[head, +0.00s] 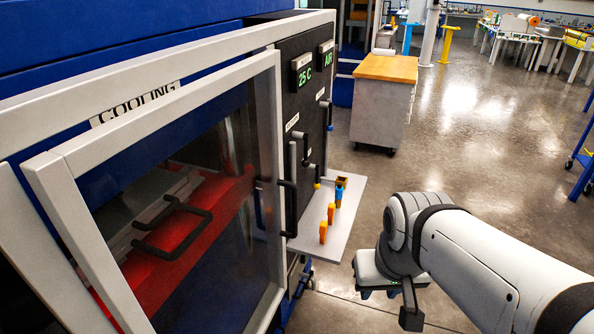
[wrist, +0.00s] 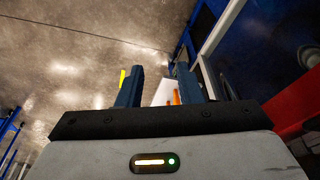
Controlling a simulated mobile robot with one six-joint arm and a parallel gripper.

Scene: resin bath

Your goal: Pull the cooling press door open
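The cooling press door (head: 62,190) is a pale-framed glass panel below the COOLING label (head: 135,102), at the left of the head view. Its frame stands a little proud of the press, but I cannot tell whether it is shut or ajar. A black bar handle (head: 288,208) sits on its right edge.
A pale shelf (head: 312,240) with orange and blue-topped items juts from the press beside the handle. The black control panel (head: 308,110) reads 25 C and AIR. A wood-topped cabinet (head: 385,100) stands behind. The floor to the right is open.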

